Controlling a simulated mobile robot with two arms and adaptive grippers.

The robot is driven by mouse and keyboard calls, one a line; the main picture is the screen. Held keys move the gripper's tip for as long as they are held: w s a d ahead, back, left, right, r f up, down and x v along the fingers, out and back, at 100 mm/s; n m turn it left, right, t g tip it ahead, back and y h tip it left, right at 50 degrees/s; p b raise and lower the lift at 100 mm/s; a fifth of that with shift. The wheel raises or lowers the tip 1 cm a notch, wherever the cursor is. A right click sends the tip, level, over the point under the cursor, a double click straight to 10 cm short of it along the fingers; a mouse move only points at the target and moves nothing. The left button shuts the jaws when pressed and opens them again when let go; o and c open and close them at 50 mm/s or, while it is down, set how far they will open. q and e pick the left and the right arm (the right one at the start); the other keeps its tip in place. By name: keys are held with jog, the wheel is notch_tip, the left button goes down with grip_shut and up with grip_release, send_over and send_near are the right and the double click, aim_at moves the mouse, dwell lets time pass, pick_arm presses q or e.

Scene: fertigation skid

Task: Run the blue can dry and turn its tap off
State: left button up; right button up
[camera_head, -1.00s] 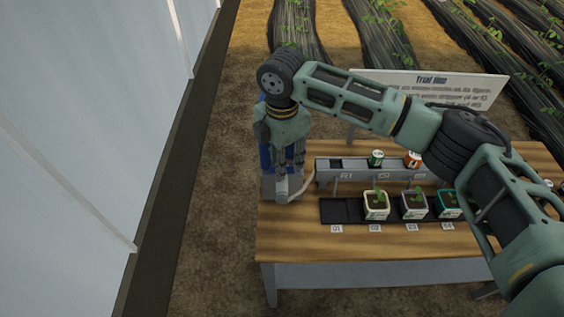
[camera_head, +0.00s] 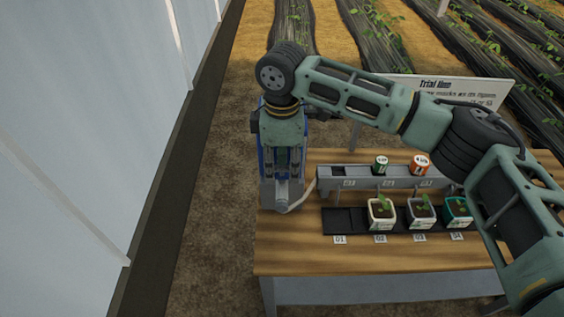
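A blue can (camera_head: 261,160) stands at the bench's left end, mostly hidden behind my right gripper; only blue edges show. Below it is a grey base (camera_head: 268,196) with a pale hose (camera_head: 301,202) curving right to the grey trough. My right gripper (camera_head: 283,178) points down in front of the can, its fingers just above the hose's start. Whether it touches anything there, and how wide its fingers are, I cannot tell. The tap is not clearly visible; the gripper may cover it. My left gripper is not in view.
The grey trough (camera_head: 359,183) holds a green tin (camera_head: 380,166) and an orange tin (camera_head: 420,165). Potted seedlings (camera_head: 382,213) stand in a black tray in front. A sign (camera_head: 440,88) stands behind. The wooden bench front (camera_head: 370,258) is clear; a pale wall (camera_head: 80,150) rises left.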

aim_at(282, 176)
jog(key=shift+f, duration=0.1)
jog(key=shift+f, duration=2.2)
jog(key=shift+s, duration=0.1)
grip_shut()
jog(key=shift+s, duration=0.1)
